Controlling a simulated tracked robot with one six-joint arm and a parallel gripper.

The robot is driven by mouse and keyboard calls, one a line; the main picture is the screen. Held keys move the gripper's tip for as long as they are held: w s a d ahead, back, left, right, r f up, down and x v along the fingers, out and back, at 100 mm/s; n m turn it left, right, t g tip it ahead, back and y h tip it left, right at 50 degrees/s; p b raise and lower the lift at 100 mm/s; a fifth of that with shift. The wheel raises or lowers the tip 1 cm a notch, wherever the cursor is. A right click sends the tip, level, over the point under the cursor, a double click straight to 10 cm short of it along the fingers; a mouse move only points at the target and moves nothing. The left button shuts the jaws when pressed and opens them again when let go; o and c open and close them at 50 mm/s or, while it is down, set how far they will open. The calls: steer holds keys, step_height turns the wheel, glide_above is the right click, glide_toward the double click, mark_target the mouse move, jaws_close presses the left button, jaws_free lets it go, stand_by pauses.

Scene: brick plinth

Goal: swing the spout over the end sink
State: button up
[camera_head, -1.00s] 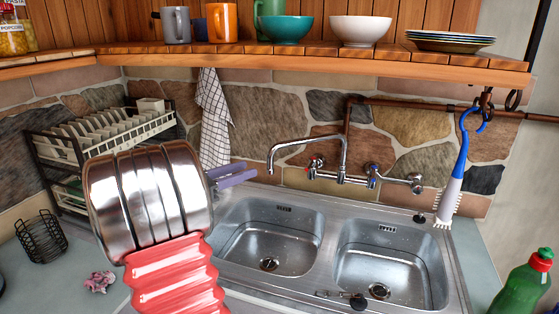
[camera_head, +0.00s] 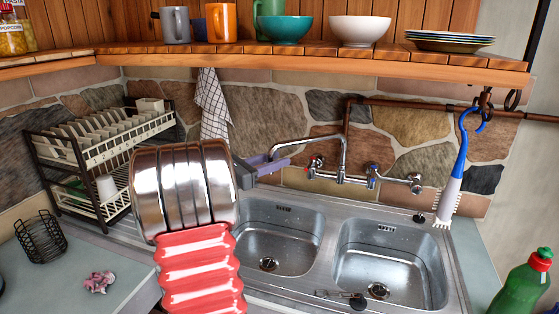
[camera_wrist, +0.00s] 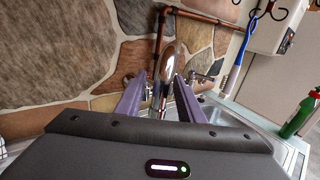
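The chrome spout (camera_head: 308,139) arches left from the wall-mounted tap (camera_head: 342,178), its end above the back of the left sink basin (camera_head: 300,250). The right sink basin (camera_head: 400,270) lies beside it. My gripper (camera_head: 272,163) is at the spout's free end, its purple fingers overlapping the tip in the head view. In the wrist view, the spout (camera_wrist: 168,62) shows between the two spread fingers of my gripper (camera_wrist: 158,92). The fingers look open; whether either touches the spout is unclear. The outlet is partly hidden.
A dish rack (camera_head: 100,165) stands at the left, with a hanging checked towel (camera_head: 213,105) behind my arm. The wooden shelf (camera_head: 330,62) crosses above. A blue-and-white brush (camera_head: 455,180) hangs at the right, above a green bottle (camera_head: 525,285).

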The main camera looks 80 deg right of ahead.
steer(key=shift+x, duration=1.05)
steer(key=shift+c, duration=0.5)
jaws_close()
